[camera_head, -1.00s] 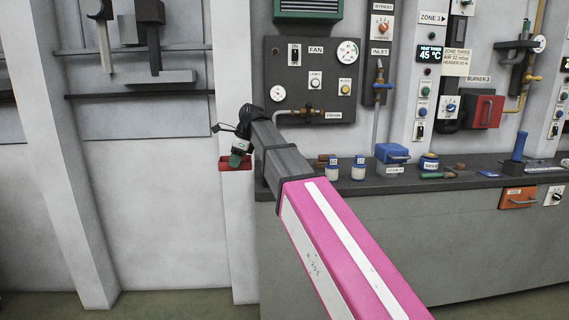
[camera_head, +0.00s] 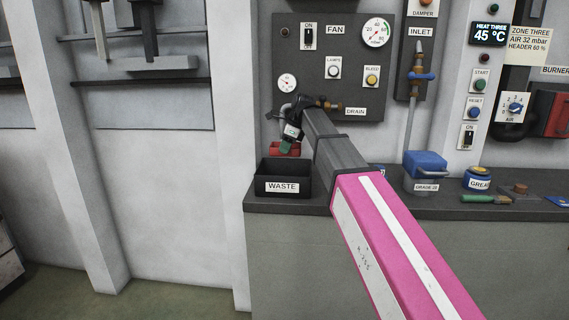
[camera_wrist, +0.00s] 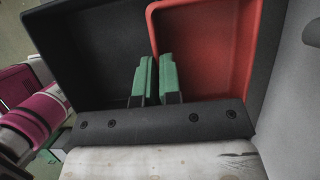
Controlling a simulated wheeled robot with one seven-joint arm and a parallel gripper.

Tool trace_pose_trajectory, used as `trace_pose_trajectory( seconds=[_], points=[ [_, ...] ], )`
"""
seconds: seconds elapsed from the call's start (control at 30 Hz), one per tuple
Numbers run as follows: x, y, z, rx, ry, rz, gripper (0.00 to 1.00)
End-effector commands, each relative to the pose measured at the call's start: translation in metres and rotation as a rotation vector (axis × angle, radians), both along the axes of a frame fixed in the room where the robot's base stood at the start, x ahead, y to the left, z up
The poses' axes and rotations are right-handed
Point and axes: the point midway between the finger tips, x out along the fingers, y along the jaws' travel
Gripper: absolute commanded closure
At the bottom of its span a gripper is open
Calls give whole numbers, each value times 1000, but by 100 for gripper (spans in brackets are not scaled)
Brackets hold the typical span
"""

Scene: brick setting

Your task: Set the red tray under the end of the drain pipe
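The red tray (camera_head: 278,150) is at my gripper, at the back left of the bench and behind the waste bin. The wrist view shows the inside of the tray (camera_wrist: 215,45) on the right. My gripper (camera_head: 287,145) has green fingers, which close on the tray's left wall in the wrist view (camera_wrist: 154,75). The drain pipe (camera_head: 287,110) runs left from the valve by the DRAIN label. Its end bends down close above the tray and my wrist, which partly hide it. I cannot tell whether the tray touches the bench.
A black bin labelled WASTE (camera_head: 283,187) stands at the bench's left end, in front of the tray; the wrist view shows it beside the tray (camera_wrist: 90,50).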

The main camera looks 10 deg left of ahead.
Motion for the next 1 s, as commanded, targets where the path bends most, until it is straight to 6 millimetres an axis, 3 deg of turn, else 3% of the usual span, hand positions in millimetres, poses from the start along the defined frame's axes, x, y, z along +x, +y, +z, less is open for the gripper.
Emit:
trace_pose_trajectory(
  seconds=[0.03,0.2,0.4,0.63,0.9,1.0],
  points=[
    [14,5,-6,0,2,1,100],
    [45,15,-25,0,1,0,100],
    [70,23,-42,0,0,0,100],
    [74,25,-52,0,0,0,100],
    [73,24,-84,0,1,0,100],
    [74,25,-87,0,-1,1,100]
  ],
)
